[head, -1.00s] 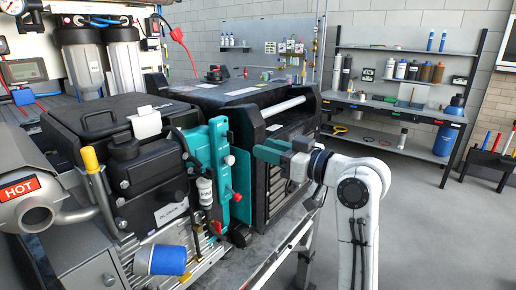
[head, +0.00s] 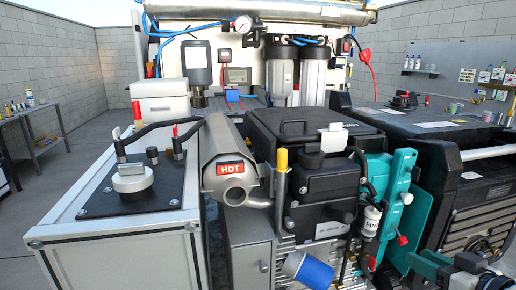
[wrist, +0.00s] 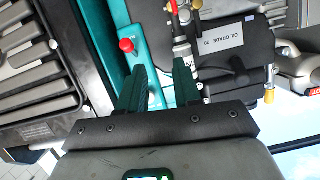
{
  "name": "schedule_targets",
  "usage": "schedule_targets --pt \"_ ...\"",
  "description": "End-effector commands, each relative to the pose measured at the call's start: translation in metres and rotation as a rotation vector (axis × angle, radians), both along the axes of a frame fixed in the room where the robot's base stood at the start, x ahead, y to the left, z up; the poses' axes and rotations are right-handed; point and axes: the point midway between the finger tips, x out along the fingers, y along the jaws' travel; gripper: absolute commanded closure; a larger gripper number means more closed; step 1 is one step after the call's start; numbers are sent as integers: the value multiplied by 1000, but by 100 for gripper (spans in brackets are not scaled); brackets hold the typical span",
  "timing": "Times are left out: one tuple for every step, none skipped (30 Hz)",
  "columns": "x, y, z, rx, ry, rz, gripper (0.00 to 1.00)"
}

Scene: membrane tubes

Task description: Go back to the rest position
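My gripper (head: 440,268) is at the lower right of the head view, partly cut off by the bottom edge. It is just right of the teal upright bracket (head: 400,190) on the engine unit. In the wrist view my gripper (wrist: 162,72) shows two dark green fingers standing apart, with no held object visible between them. The teal bracket (wrist: 118,30) with its red knob (wrist: 127,46) lies beyond the left finger. A small fitting with a silver body (wrist: 181,50) lies beyond the right finger.
The black engine unit (head: 325,185) and the HOT pipe (head: 231,168) stand close by on the left. A black ribbed machine (head: 485,210) is at right. A white-framed cabinet (head: 125,240) is at left.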

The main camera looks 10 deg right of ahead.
Motion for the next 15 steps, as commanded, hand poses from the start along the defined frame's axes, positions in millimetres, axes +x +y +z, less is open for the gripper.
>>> schedule_targets --pt "-6 19 -36 24 96 13 67" --pt "-11 28 -55 33 148 16 67" --pt "-19 39 -79 42 220 18 67" --pt "-26 48 -97 49 274 21 67" --pt "-34 57 -114 52 328 24 67" --pt "-46 68 -136 54 403 27 67" --pt "-56 75 -153 56 460 28 67" --pt "-68 83 -169 54 515 30 67" --pt "-84 93 -189 48 592 31 67" --pt "-97 100 -203 42 648 31 67" --pt "-111 106 -217 33 704 32 67" --pt "-131 113 -233 20 777 30 67" --pt "-145 117 -243 8 829 28 67" --pt "-159 120 -253 -4 879 27 67" --pt "-177 124 -264 -21 938 23 67"
